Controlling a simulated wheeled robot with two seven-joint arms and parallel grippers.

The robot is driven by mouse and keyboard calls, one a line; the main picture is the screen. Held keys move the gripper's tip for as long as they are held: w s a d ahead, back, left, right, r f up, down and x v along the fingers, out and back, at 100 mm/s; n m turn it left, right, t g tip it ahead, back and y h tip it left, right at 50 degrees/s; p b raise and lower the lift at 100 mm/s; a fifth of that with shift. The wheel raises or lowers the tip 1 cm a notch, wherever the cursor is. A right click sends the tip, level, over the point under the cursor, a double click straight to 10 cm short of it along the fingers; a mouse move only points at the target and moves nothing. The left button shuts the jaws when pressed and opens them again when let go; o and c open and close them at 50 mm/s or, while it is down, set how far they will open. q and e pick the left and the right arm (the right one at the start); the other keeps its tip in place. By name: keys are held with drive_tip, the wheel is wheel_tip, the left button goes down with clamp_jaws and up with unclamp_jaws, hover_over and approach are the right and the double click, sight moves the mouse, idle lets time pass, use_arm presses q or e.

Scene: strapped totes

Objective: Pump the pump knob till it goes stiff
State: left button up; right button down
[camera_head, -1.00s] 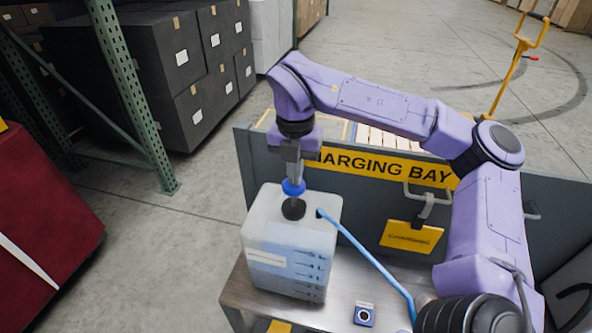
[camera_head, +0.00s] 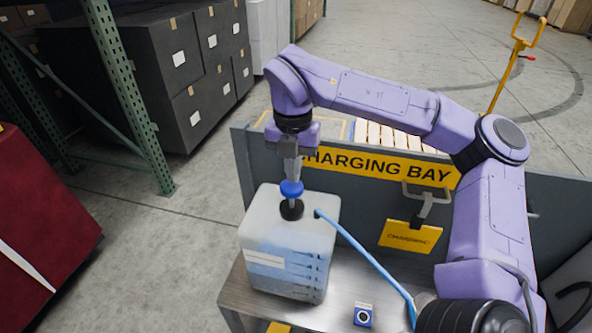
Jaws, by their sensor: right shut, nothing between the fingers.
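The pump knob (camera_head: 291,189) is blue and round. It sits above a black collar (camera_head: 291,210) on top of a translucent white jug (camera_head: 262,232) with bluish liquid showing inside. My right gripper (camera_head: 290,177) points straight down from above, with its shut fingertips at the top of the knob. I cannot tell whether they press on it. A blue hose (camera_head: 365,256) runs from the jug's top down to the right. My left gripper is not in view.
The jug stands on a metal table (camera_head: 335,290) with a small blue-and-white device (camera_head: 363,315) near its front edge. Behind it is a grey panel with a yellow charging bay sign (camera_head: 380,167). A yellow tag (camera_head: 410,237) hangs on it. Dark boxes (camera_head: 195,75) stand at the back left.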

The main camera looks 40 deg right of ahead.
wheel_tip(320, 180, up, 9)
drive_tip(key=shift+r, duration=0.1)
idle(0.7)
drive_tip(key=f+b, duration=0.1)
drive_tip(key=f, duration=0.2)
drive_tip(key=f+b, duration=0.2)
drive_tip(key=f, duration=0.1)
drive_tip(key=f+b, duration=0.2)
drive_tip(key=f, duration=0.2)
drive_tip(key=shift+w, duration=0.25)
idle(0.5)
